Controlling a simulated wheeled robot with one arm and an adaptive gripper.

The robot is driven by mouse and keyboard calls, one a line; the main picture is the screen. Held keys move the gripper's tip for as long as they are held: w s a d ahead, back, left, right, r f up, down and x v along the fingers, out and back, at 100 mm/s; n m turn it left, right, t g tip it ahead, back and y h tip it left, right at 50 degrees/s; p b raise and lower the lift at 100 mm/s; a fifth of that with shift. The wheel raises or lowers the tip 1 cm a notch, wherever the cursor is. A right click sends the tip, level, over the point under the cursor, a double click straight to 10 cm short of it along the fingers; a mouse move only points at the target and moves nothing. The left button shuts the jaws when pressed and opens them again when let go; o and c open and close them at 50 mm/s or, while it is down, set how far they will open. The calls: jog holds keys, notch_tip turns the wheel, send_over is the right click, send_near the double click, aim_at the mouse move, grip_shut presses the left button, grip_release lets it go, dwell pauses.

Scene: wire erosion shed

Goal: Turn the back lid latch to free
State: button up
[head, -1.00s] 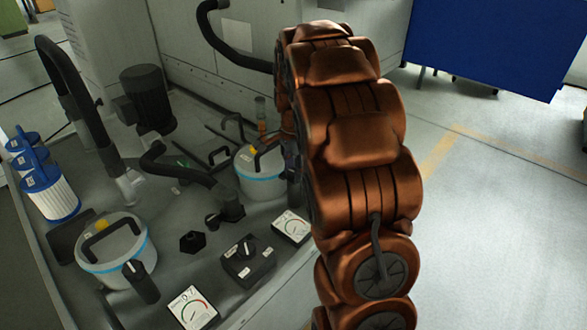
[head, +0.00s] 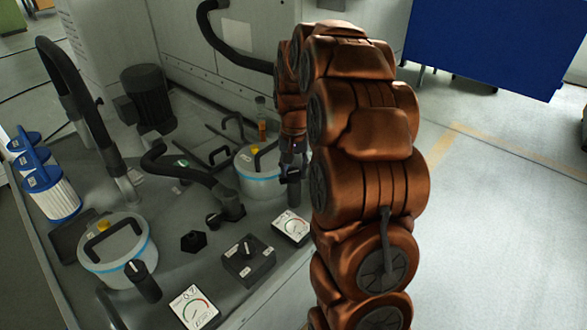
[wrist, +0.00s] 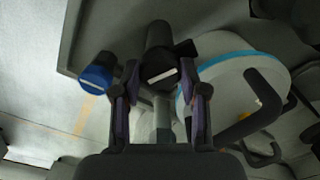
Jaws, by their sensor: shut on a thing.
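The back canister (head: 262,180) is a white pot with a blue band and a grey lid with a black handle. Its latch (head: 293,195) is a dark upright post at the canister's right side, partly hidden under my gripper (head: 292,170). In the wrist view the latch (wrist: 161,72) is a black knob with a white pointer line, lying between my fingers (wrist: 160,85). My gripper is shut on it. The back canister (wrist: 222,46) fills the right of that view, its rim close beside the right finger.
A front canister (head: 118,255) with its own black latch (head: 142,281) stands nearer. A switch box (head: 248,262) and white dial gauges (head: 291,226) lie close by. A black hose (head: 185,172) arches left of the back canister. A blue knob (wrist: 96,77) is left of my fingers.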

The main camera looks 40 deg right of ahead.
aim_at(294, 172)
jog(key=n, duration=0.5)
jog(key=shift+p, duration=0.3)
jog(key=shift+n, duration=0.3)
jog(key=o, duration=1.1)
jog(key=shift+o, duration=0.2)
notch_tip(294, 172, up, 12)
